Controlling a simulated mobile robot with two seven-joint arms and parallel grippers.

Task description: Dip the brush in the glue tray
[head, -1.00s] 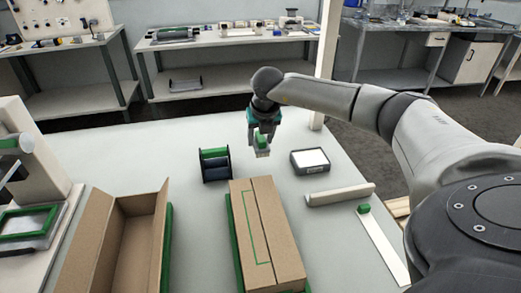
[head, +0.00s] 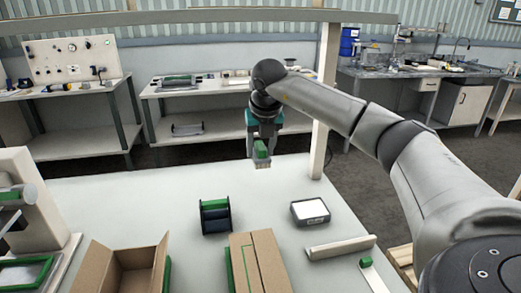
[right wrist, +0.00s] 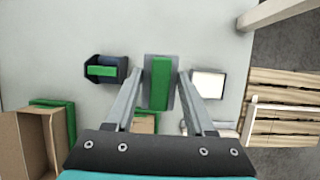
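The brush (head: 261,151) has a green handle and a pale lower end. My right gripper (head: 262,141) is shut on it and holds it in the air above the far part of the table. In the right wrist view the brush (right wrist: 160,82) sits between the two fingers. The glue tray (head: 310,211) is a dark, shallow tray with a white surface, lying on the table to the right of the brush and nearer to me. It also shows in the right wrist view (right wrist: 208,84), right of the fingers. The left gripper is not in view.
A dark holder with a green roll (head: 215,215) stands left of the glue tray. An open cardboard box (head: 130,268), a closed carton (head: 262,262) and a pale bar (head: 340,247) lie nearer. A post (head: 325,100) rises at the table's far edge.

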